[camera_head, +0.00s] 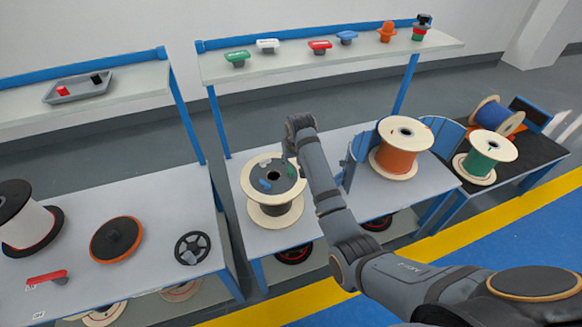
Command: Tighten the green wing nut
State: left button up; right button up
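A spool with pale wooden flanges (262,215) and a dark grey top stands on the middle table. A small blue wing-shaped piece (265,184) lies on its top, left of the dark centre hole. A green winged piece (237,57) sits on the back shelf. My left gripper is out of view.
White (268,45), red (320,46), blue (347,37) and orange (387,31) pieces line the shelf (290,62). An orange spool (400,148) stands right of my arm. A black handwheel (192,247) lies on the left table.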

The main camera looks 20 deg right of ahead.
aim_at(291, 169)
jog(key=x, duration=0.7)
grip_shut()
